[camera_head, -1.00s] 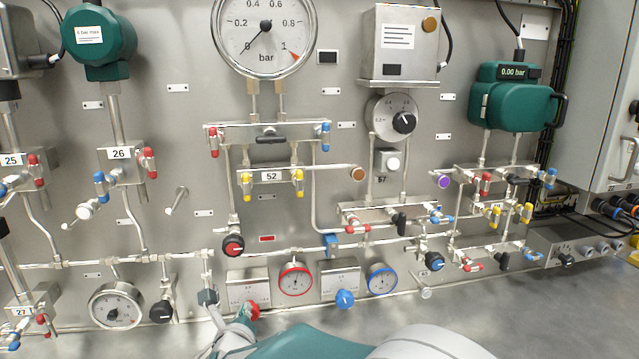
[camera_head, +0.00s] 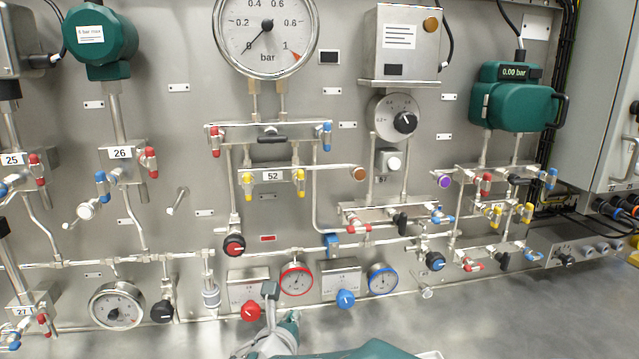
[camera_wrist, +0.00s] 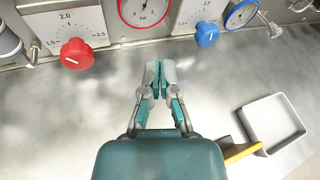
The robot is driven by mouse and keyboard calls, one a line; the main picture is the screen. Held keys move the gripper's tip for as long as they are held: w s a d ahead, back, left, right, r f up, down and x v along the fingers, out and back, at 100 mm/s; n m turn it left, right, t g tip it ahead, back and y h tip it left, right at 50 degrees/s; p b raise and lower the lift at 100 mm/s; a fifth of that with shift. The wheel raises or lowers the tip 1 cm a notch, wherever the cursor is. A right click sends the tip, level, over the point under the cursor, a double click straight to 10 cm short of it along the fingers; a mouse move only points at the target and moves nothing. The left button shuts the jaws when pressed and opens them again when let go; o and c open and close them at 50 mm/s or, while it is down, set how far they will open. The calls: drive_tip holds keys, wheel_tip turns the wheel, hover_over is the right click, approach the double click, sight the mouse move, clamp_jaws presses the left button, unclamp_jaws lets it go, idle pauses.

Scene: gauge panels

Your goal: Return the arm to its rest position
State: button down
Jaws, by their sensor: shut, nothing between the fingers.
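My gripper (camera_wrist: 159,68) is shut and empty in the wrist view, its grey and teal fingers together over the bare metal surface. In the head view my gripper (camera_head: 270,289) is at the bottom, in front of the lower panel, just right of the red knob (camera_head: 251,311). In the wrist view the red knob (camera_wrist: 76,54) is to the left and the blue knob (camera_wrist: 207,34) to the right of the fingers, both clear of them. The rest of my arm enters from the bottom of the head view, mostly cut off.
The panel carries pipes, valves and gauges, including a large bar gauge (camera_head: 265,30) and a red-rimmed gauge (camera_head: 296,279). An open white tray (camera_wrist: 271,122) lies right of my gripper, with a yellow piece (camera_wrist: 242,151) beside it. The metal surface (camera_wrist: 60,120) is clear at left.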

drive_tip(key=s+d+r+m+g+h, duration=0.1)
drive_tip(key=s+d+m+g+h, duration=0.2)
drive_tip(key=d+m, duration=0.65)
drive_tip(key=s+d+r+m+g+h, duration=0.1)
drive_tip(key=s+d+m+g, duration=0.4)
drive_tip(key=d+m, duration=0.4)
drive_tip(key=s+d+m+y, duration=0.2)
drive_tip(key=s+m+y, duration=0.4)
drive_tip(key=s+m, duration=0.8)
drive_tip(key=shift+s+f+m+g+y, duration=0.3)
drive_tip(key=shift+s+m+g, duration=0.1)
drive_tip(key=shift+m, duration=1.45)
drive_tip(key=shift+d, duration=0.1)
idle(1.7)
